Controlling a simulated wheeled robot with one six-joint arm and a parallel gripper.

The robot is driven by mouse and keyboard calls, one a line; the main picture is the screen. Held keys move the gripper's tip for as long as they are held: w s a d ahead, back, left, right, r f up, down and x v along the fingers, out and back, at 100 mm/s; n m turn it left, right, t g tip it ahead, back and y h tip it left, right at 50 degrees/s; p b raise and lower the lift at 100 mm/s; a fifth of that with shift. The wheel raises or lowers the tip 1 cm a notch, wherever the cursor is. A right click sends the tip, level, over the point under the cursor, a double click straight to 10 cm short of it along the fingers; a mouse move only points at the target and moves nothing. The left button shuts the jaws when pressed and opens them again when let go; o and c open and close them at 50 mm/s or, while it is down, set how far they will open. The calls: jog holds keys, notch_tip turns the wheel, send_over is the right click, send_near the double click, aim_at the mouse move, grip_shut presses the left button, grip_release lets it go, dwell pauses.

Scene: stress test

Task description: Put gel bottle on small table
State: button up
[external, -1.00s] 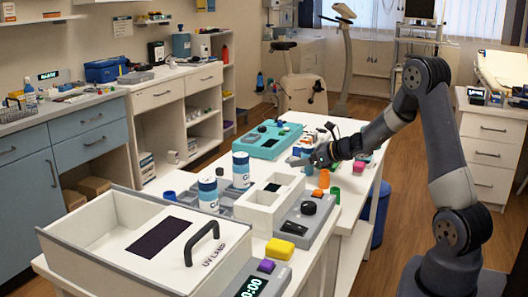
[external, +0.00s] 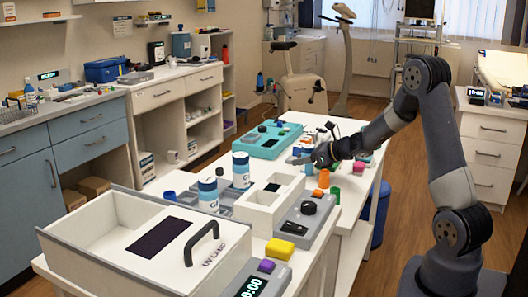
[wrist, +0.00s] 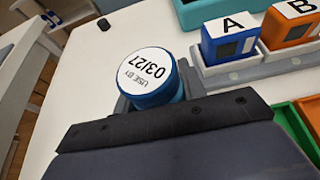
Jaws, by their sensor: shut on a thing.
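My gripper (external: 308,160) is low over the far part of a long white table (external: 345,127) in the external view. In the wrist view it is shut on a blue round bottle (wrist: 150,76), whose white top label reads "USE BY 03/27". The bottle's lower part is hidden by the gripper, and I cannot tell whether it touches the table. Two white-and-blue labelled bottles, one nearer (external: 208,196) and one farther (external: 241,172), stand left of my gripper. I cannot tell which surface is the small table.
A teal case (external: 267,140) lies beyond my gripper. Blue box A (wrist: 229,40) and orange box B (wrist: 290,25) sit close right of the held bottle.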

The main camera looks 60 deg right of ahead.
notch_tip(320, 180, up, 10)
jog(key=p, duration=0.2)
jog(key=shift+r+p, duration=0.1)
jog(key=shift+p, duration=0.3)
jog(key=s+d+r+m+g+h+p, duration=0.1)
jog(key=s+d+r+m+h+p, duration=0.2)
jog(key=s+r, duration=0.3)
jog(key=s+d+r+m+g+h+p, duration=0.2)
jog(key=s+d+r+m+h+p, duration=0.2)
jog(key=s, duration=0.6)
jog(key=shift+r+m+h+p, duration=0.5)
jog(key=shift+r+h+p, duration=0.35)
jog(key=shift+r, duration=0.2)
